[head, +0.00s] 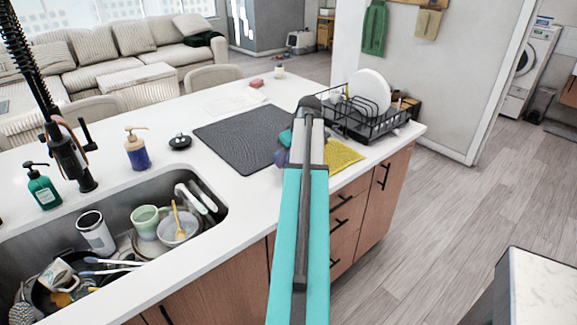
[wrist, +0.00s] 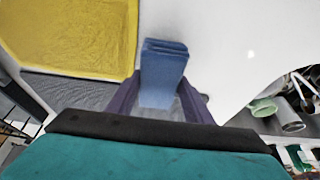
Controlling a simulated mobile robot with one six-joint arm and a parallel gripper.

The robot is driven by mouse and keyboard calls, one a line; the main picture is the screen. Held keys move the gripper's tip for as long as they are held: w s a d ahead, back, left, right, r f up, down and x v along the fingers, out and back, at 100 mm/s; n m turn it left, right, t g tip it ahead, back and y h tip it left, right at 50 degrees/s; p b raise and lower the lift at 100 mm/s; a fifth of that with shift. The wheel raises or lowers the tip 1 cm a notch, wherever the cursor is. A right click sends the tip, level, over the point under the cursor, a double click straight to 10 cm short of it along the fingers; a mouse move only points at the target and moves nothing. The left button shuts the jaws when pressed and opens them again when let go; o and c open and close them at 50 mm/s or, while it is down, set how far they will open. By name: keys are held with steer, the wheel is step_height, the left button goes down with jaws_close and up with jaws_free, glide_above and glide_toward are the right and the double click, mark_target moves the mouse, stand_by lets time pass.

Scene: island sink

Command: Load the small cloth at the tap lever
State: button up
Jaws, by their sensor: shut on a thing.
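A small folded blue cloth (wrist: 163,70) is between the purple fingers of my gripper (wrist: 160,100) in the wrist view; the gripper is shut on it. In the head view my gripper (head: 281,158) is mostly hidden behind my arm, over the counter between the dark mat and a yellow cloth; the blue cloth cannot be made out there. The black tap (head: 70,155) stands behind the sink at the left, far from my gripper. Its lever (head: 87,136) sticks out to the right of the tap body.
The sink (head: 215,190) holds cups, bowls and utensils. A soap bottle (head: 136,150) and a green bottle (head: 43,187) stand behind it. A dark mat (head: 245,135), yellow cloth (head: 343,155) and dish rack (head: 385,122) are on the right. Counter between sink and mat is mostly clear.

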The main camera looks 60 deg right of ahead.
steer(key=shift+w+d, duration=0.15)
steer(key=shift+d, duration=0.15)
steer(key=shift+f+p, duration=0.7)
steer(key=shift+f, duration=1.1)
steer(key=shift+f, duration=0.15)
steer(key=o, duration=1)
steer(key=shift+r, duration=0.25)
steer(key=shift+b+v, duration=1.15)
steer(key=shift+v, duration=4.8)
steer(key=shift+c, duration=0.3)
